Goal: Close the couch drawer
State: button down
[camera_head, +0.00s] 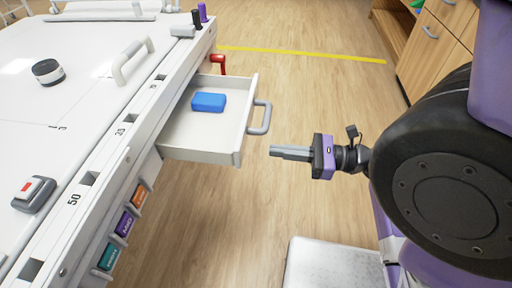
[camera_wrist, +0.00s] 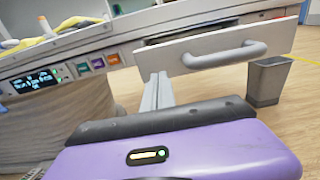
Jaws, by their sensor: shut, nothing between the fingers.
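The couch drawer (camera_head: 205,134) is pulled out from the side of the white couch (camera_head: 95,110). It is a shallow white tray with a grey bar handle (camera_head: 261,117) on its front, and a blue block (camera_head: 208,102) lies inside. My gripper (camera_head: 272,151) is shut and empty, to the right of the drawer front and a little below the handle in the head view, apart from it. In the wrist view the drawer front (camera_wrist: 200,52) and handle stand ahead, with my fingers (camera_wrist: 157,82) pointing toward the front's lower left part.
Orange, purple and teal labelled buttons (camera_head: 125,223) sit along the couch side. A red lever (camera_head: 218,63) is beyond the drawer. A grey bin (camera_wrist: 268,80) stands on the floor at right in the wrist view. Wooden cabinets (camera_head: 437,45) stand at back right. Floor between is clear.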

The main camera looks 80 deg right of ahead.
aim_at(243, 147)
jog(key=shift+w+a, duration=0.15)
jog(key=shift+w, duration=1.45)
jog(key=shift+w+a, duration=0.15)
jog(key=shift+w, duration=1.4)
jog(key=shift+w+a, duration=0.1)
jog(key=shift+w, duration=0.55)
jog(key=w, duration=0.6)
jog(key=w+a+p, duration=0.1)
jog(key=w, duration=0.5)
jog(key=w+p, duration=0.1)
jog(key=w, duration=0.5)
jog(key=shift+w+a, duration=0.2)
jog(key=shift+w, duration=0.5)
jog(key=shift+w+a, duration=0.1)
jog(key=shift+a, duration=0.05)
